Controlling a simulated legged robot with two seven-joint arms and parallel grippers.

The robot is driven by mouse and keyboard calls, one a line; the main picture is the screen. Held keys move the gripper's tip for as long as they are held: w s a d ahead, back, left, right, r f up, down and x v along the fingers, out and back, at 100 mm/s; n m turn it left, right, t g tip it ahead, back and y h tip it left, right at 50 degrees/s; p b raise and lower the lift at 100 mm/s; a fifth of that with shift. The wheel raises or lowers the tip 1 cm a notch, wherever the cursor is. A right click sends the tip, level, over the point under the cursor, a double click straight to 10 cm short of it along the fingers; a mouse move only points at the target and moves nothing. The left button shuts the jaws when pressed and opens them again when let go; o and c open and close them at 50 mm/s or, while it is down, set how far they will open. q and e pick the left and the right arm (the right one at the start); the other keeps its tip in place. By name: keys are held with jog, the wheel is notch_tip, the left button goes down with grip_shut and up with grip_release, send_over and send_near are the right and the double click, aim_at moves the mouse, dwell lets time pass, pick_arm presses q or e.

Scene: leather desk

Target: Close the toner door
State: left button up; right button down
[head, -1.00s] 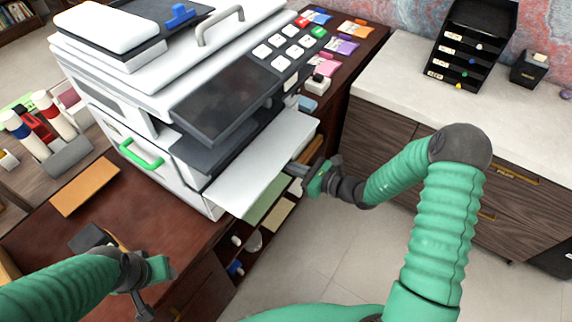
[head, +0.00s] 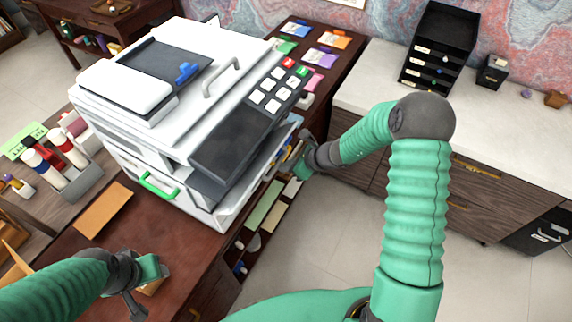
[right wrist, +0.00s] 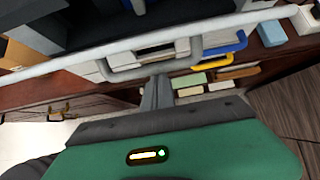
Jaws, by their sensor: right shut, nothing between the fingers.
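The printer (head: 190,110) is a white and grey machine on the dark wood desk. Its toner door (head: 258,180) is a white panel on the front side, tilted up steeply and seen nearly edge-on in the head view. In the right wrist view its pale edge (right wrist: 255,20) runs across the top, with the dark printer inside beyond. My right gripper (head: 298,165) is shut and empty at the outer side of the door; its fingertips (right wrist: 157,90) point toward the door, contact unclear. My left gripper (head: 150,280) hangs over the desk's front left; its fingers are unclear.
A green handle (head: 158,187) sits on the printer's left lower side. An orange envelope (head: 103,209) lies on the desk. Open shelves with small items (head: 262,215) are under the door side. A pale-topped cabinet (head: 400,85) stands right, with floor space between.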

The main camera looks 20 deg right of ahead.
aim_at(274, 152)
jog(key=w+a+r+p, duration=0.1)
jog(key=w+r, duration=0.1)
jog(key=r, duration=0.1)
jog(key=a+r+p, duration=0.1)
jog(key=r, duration=0.1)
jog(key=shift+w+a+r+p, duration=0.25)
jog(key=shift+w+a+p, duration=0.1)
jog(key=shift+w, duration=0.05)
jog(key=shift+w+a+r+p, duration=0.15)
jog(key=shift+w+r+p, duration=0.15)
jog(key=shift+w+r, duration=0.15)
